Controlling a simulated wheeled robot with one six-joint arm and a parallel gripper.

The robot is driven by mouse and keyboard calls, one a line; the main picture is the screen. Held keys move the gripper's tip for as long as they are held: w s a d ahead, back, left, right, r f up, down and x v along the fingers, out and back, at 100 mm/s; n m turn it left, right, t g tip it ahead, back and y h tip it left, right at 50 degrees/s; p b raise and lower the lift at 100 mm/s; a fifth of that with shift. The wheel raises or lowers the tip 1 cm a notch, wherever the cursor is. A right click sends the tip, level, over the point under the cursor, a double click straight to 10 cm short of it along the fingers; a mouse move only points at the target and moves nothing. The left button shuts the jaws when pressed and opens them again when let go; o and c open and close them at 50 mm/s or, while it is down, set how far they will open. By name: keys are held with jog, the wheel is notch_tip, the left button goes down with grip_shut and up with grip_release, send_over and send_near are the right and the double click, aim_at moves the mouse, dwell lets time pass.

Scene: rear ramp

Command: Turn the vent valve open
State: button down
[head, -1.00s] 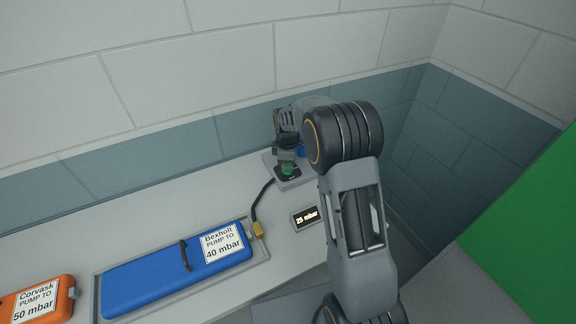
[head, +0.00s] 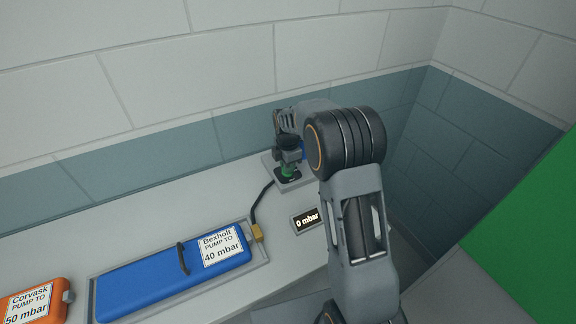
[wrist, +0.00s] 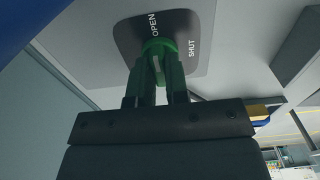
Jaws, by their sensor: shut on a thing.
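The vent valve is a green knob (wrist: 158,48) with a pale stripe, on a dark plate (wrist: 190,62) lettered OPEN and SHUT. In the wrist view its stripe lies roughly in line with the OPEN lettering. My gripper (wrist: 158,66) is shut on the knob, one finger on each side. In the head view my gripper (head: 288,164) is over the plate at the back of the bench, and the knob (head: 287,174) is partly hidden. A small display (head: 307,221) reads 0 mbar.
A blue case (head: 160,270) labelled Bexholt, PUMP TO 40 mbar, lies in a grey tray (head: 266,262). A black hose (head: 257,203) with a yellow fitting (head: 257,233) joins it. An orange case (head: 36,302) labelled Corvask is at the lower left. A wall (head: 150,148) stands behind.

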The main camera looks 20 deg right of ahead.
dwell(0.4)
jog(key=c, duration=1.1)
grip_release()
notch_tip(320, 180, up, 14)
jog(key=shift+f+b, duration=0.1)
jog(key=shift+b, duration=0.4)
